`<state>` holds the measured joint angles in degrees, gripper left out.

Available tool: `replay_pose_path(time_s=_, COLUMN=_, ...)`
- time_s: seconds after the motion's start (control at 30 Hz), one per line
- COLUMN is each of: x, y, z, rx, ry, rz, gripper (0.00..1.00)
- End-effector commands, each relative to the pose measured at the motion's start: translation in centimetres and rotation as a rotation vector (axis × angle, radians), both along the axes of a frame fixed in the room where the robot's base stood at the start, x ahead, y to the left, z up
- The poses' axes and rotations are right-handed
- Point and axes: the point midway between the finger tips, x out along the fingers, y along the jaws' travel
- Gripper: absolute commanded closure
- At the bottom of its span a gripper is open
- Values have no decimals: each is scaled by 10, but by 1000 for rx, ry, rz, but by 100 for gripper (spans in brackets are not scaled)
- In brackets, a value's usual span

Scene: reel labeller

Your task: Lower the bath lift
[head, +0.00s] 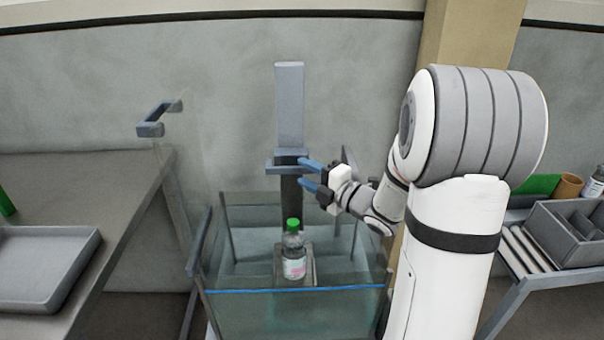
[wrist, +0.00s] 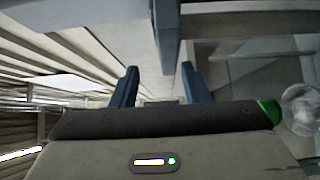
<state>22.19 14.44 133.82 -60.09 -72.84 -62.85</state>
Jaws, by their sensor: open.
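The bath lift has a tall grey column (head: 290,105) behind a glass tank. A blue-grey handle (head: 285,168) sits on the column above the tank rim. Its platform (head: 309,265) is inside the tank (head: 300,290) and carries a clear bottle (head: 293,255) with a green cap and a label. My gripper (head: 306,173) is open, its blue fingers just right of the handle; I cannot tell whether they touch it. In the wrist view my gripper (wrist: 158,75) shows two spread fingers, with grey bars ahead and above. The bottle (wrist: 302,110) is at the right edge there.
A bench (head: 100,180) with a grey tray (head: 45,270) is at left. A clear panel with a blue-grey handle (head: 157,118) stands between bench and tank. At right, a table holds a divided grey bin (head: 570,235), a brown cup (head: 568,187) and another bottle (head: 594,183).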

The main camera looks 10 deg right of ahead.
Motion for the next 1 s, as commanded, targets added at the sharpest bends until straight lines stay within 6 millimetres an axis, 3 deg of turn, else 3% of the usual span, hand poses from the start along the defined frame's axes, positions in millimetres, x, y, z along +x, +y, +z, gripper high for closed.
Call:
replay_pose_path(time_s=0.5, x=-28, y=-19, z=-1, rx=0, ry=0, rz=0, gripper=58)
replay_pose_path(time_s=1.0, x=-30, y=-19, z=-3, rx=-2, ry=-1, rz=1, gripper=58)
